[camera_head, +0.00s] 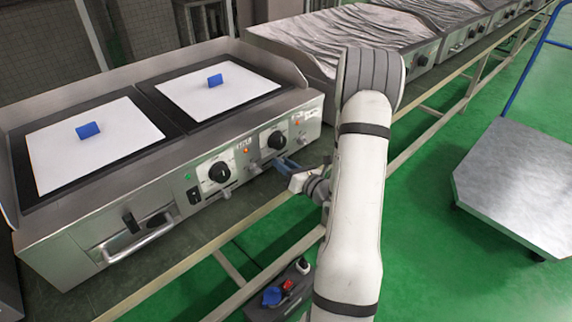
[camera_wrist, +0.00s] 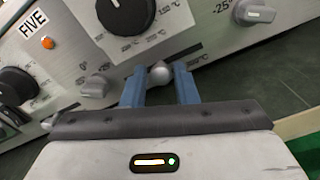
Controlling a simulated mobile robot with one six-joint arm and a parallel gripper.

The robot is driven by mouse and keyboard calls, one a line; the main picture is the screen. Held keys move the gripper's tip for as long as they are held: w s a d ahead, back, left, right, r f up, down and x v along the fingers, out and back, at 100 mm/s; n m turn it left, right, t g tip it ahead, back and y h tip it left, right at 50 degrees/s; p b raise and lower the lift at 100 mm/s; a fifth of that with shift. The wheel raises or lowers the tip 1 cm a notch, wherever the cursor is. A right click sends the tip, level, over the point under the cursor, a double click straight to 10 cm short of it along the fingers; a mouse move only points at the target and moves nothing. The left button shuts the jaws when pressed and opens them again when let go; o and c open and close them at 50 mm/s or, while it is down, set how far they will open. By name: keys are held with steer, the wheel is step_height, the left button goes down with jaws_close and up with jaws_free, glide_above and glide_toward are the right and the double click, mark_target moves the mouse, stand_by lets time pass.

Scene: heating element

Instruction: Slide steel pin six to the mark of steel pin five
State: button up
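A round steel pin (camera_wrist: 160,73) shows between the tips of my gripper (camera_wrist: 160,80) in the wrist view. The blue fingers stand apart on either side of it; whether they press on it cannot be told. In the head view my gripper (camera_head: 284,164) is at the front panel, below the right black dial. A FIVE label (camera_wrist: 33,23) is at the upper left of the wrist view, with an orange lamp (camera_wrist: 47,43) under it. Another steel pin (camera_wrist: 96,87) sits left of my gripper. I can read no label for pin six.
Black dials (camera_wrist: 125,14) (camera_wrist: 17,84) and a steel knob (camera_wrist: 254,12) stick out of the panel near my fingers. Two white plates (camera_head: 90,140) (camera_head: 218,90) with blue blocks lie on top. A metal cart (camera_head: 520,185) stands at the right on the green floor.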

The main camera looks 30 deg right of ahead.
steer(key=shift+o, duration=1.3)
steer(key=shift+d, duration=0.1)
steer(key=p+v, duration=0.1)
steer(key=v, duration=0.6)
steer(key=shift+s, duration=0.4)
steer(key=shift+r, duration=0.1)
